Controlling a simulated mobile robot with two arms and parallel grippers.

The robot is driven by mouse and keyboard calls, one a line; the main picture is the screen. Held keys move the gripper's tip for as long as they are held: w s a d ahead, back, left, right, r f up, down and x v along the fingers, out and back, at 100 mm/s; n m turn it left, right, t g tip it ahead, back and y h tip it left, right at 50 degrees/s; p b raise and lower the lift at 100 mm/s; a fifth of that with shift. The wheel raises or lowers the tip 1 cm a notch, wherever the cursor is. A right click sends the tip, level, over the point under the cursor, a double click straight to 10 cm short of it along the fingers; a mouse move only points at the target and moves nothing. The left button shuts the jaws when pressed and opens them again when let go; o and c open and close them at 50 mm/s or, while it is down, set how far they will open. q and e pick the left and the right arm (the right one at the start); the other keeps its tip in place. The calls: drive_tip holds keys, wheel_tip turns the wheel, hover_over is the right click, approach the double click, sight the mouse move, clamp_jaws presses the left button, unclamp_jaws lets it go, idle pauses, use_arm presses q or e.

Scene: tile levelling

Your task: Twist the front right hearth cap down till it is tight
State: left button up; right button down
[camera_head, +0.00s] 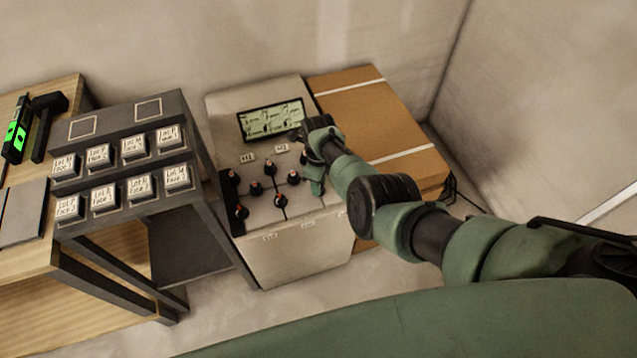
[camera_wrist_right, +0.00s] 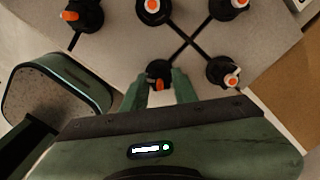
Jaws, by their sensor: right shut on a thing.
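Several black caps with orange tops stand on the pale hearth top (camera_head: 262,215); one is this cap (camera_head: 281,200) near its front. My right gripper (camera_head: 316,186) reaches down at the right side of the hearth top, and its arm hides part of it. In the right wrist view, the right gripper's green fingers (camera_wrist_right: 159,90) are shut on a black cap (camera_wrist_right: 158,80) with an orange mark. Another cap (camera_wrist_right: 224,72) stands just right of it, apart from the fingers. Whether the held cap is seated tight cannot be told. My left gripper is out of view.
A lit screen (camera_head: 271,120) is at the back of the hearth unit. A cardboard box (camera_head: 350,98) stands close on the right. A dark rack (camera_head: 125,112) with labelled white blocks and a wooden bench (camera_head: 60,95) are on the left. More caps (camera_wrist_right: 153,10) are beyond the fingers.

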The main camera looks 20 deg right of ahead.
drive_tip(key=c, duration=1.1)
unclamp_jaws()
wheel_tip(320, 180, up, 7)
drive_tip(key=p, duration=0.3)
drive_tip(key=shift+r, duration=0.4)
